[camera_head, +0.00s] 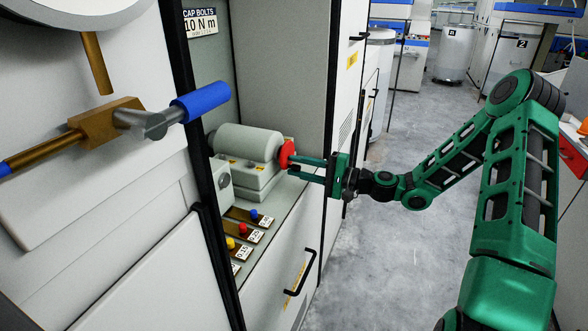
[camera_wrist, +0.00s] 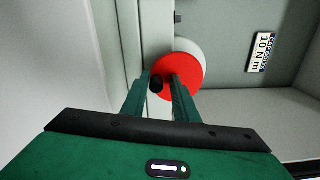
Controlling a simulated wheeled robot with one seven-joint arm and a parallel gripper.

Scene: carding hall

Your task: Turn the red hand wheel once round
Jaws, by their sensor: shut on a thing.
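The red hand wheel (camera_head: 287,154) sits on the right end of a grey cylindrical housing (camera_head: 245,143) inside an open cabinet bay. In the wrist view the wheel (camera_wrist: 184,70) shows as a red disc with a small dark knob (camera_wrist: 156,84) near its left edge. My gripper (camera_head: 297,168) reaches in from the right, with its green fingertips at the wheel. In the wrist view my fingers (camera_wrist: 158,84) stand on either side of the dark knob and are shut on it. The fingers cover part of the wheel face.
A shelf below holds several colored knobs (camera_head: 254,215) with number labels. A blue-ended lever (camera_head: 202,101) juts out at the left. A black drawer handle (camera_head: 300,272) is below. A "10 N m" plate (camera_wrist: 262,52) is on the wall. The floor aisle (camera_head: 415,140) is clear.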

